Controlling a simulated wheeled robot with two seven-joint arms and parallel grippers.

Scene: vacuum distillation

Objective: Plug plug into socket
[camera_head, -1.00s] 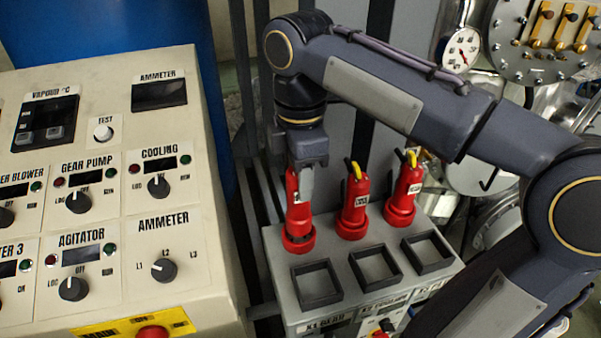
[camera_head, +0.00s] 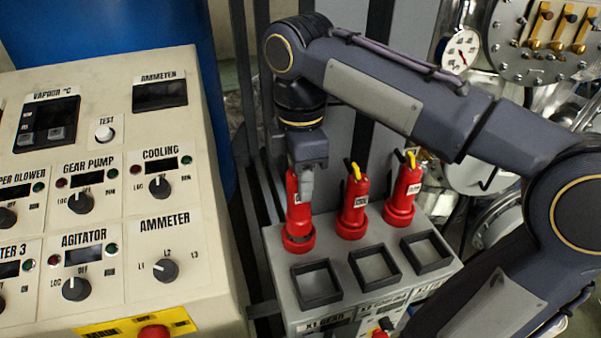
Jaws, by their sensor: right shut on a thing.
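Three red plugs stand in a row on top of a grey box (camera_head: 281,262). My right gripper (camera_head: 304,182) comes down from above onto the left red plug (camera_head: 298,222) and is shut on its upper part. This plug stands about upright at the back left of the box top; whether its base is fully seated cannot be told. The middle red plug (camera_head: 352,209) and the right red plug (camera_head: 402,198) have yellow and black tops. Three square dark-framed sockets, left (camera_head: 318,300), middle (camera_head: 374,283) and right (camera_head: 448,248), lie in front of the plugs. My left gripper is not in view.
A beige control panel (camera_head: 130,215) with knobs and labels fills the left side. A blue drum (camera_head: 90,30) stands behind it. Metal vessels with a gauge (camera_head: 460,50) stand at the back right. My right arm spans the right side above the box.

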